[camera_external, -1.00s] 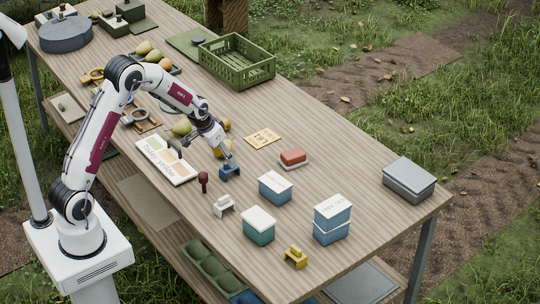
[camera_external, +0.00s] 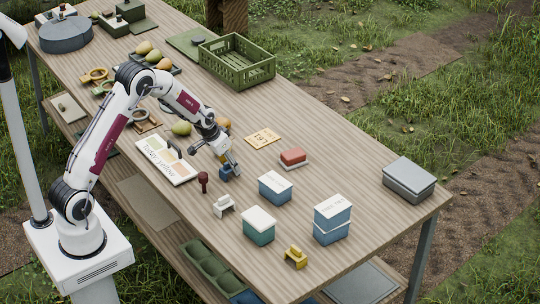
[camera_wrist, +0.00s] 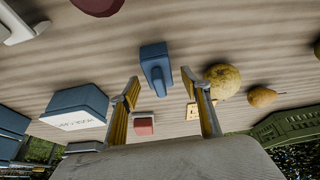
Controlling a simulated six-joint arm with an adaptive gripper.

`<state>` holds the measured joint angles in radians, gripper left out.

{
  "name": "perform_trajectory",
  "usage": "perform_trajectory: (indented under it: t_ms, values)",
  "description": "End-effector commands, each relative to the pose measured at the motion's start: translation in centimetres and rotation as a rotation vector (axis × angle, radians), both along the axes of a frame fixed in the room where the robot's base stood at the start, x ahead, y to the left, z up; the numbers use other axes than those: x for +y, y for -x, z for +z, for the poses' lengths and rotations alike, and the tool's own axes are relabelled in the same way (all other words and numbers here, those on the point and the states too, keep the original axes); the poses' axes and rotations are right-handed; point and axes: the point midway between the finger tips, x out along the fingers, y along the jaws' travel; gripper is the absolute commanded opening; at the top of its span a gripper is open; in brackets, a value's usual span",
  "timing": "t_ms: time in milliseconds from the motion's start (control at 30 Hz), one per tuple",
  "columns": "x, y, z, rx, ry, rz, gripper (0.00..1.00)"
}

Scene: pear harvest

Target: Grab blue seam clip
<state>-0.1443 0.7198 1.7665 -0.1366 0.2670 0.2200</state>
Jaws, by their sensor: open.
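The blue seam clip (camera_external: 225,173) stands on the wooden table, right below my gripper (camera_external: 230,165) in the external view. In the wrist view the blue clip (camera_wrist: 156,70) lies ahead of and between the two yellow-padded fingers of my gripper (camera_wrist: 165,92). The fingers are spread apart with nothing between their tips. A white clip (camera_external: 223,206) and a yellow clip (camera_external: 295,257) stand nearer the front of the table. The wrist view does not show whether the fingers are level with the clip.
A dark red stamp-like object (camera_external: 203,181) stands just left of the blue clip. A blue box with a white lid (camera_external: 275,187) is to its right. A sign board (camera_external: 167,162) and pears (camera_external: 181,128) lie behind.

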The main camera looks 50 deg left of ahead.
Motion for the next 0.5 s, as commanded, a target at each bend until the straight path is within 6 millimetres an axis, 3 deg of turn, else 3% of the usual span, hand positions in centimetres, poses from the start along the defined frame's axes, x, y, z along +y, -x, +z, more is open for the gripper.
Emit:
perform_trajectory:
  t_ms: [500]
  values:
    - [-0.01,-0.02,-0.03,0.000,0.000,0.000,0.47]
